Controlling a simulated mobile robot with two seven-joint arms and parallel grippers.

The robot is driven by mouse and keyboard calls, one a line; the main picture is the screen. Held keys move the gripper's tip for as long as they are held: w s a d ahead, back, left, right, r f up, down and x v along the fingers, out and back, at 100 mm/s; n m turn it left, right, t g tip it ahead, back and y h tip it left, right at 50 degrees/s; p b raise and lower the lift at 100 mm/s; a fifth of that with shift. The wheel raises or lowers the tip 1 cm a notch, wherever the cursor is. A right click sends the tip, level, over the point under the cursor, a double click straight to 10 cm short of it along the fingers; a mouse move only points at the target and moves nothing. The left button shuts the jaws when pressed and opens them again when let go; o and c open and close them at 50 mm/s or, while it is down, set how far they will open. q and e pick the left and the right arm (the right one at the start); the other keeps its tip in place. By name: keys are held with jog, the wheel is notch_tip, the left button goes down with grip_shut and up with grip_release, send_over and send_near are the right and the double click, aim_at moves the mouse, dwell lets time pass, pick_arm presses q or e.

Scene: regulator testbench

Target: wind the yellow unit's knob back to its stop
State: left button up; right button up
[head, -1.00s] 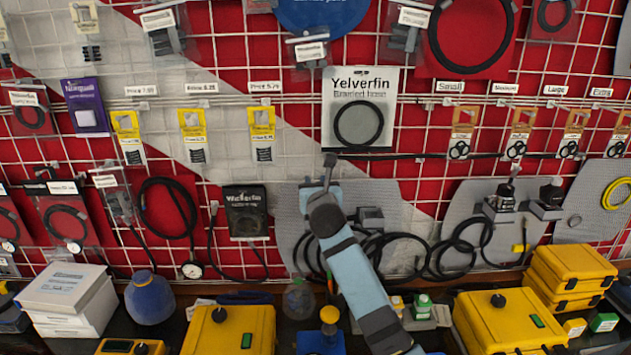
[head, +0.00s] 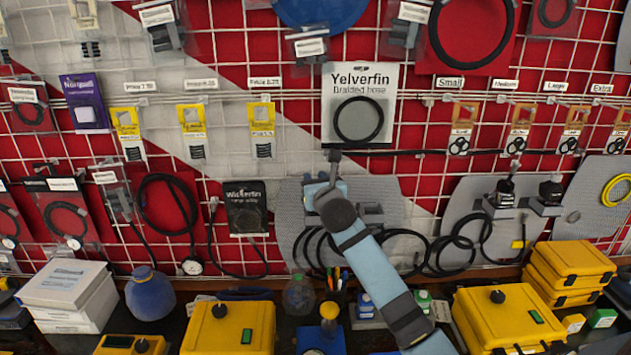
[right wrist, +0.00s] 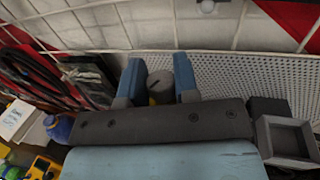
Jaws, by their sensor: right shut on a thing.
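In the right wrist view a round grey knob (right wrist: 183,72) with a dark line across its face sits between the two blue fingers of my right gripper (right wrist: 160,80). The gripper is shut on it. A small patch of the yellow unit (right wrist: 153,101) shows just behind the knob; the rest is hidden by the gripper. In the head view my right gripper (head: 322,185) is against the grey perforated panel on the wall, and it hides the knob and the yellow unit there. My left gripper is not in view.
Grey-bodied units with dark knobs (head: 505,190) hang on the panel to the right. Black hoses (head: 460,240) loop beside my arm. Yellow cases (head: 228,335) and a blue jar (head: 150,295) crowd the bench below. Packaged goods hang on the wire grid around.

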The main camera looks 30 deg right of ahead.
dwell(0.8)
jog(key=o, duration=0.9)
jog(key=shift+f, duration=0.1)
jog(key=shift+o, duration=0.2)
